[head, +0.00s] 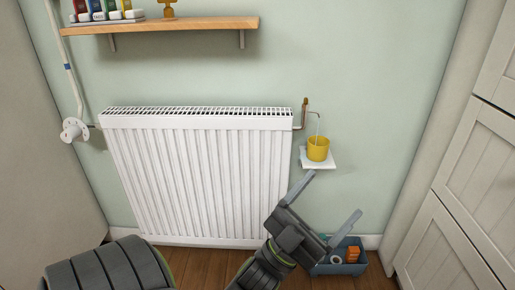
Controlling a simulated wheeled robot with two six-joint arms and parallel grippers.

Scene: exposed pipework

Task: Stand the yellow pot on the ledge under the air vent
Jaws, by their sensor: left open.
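The yellow pot (318,149) stands upright on the small white ledge (319,164) on the wall, right of the radiator. The air vent (305,108), a small copper-coloured fitting, is at the radiator's upper right corner. Its thin bent tube ends above the pot, and a thin pale line runs from the tube end down to the pot. My left gripper (336,192) is open and empty, its two fingers spread below the ledge in the picture, apart from the pot. My right gripper is not in view.
The white radiator (200,170) fills the wall left of the ledge. A blue bin (340,262) with small items is on the wooden floor behind my gripper. A wooden shelf (165,25) is above; white cabinets (465,185) stand at right. The wall right of the pot is clear.

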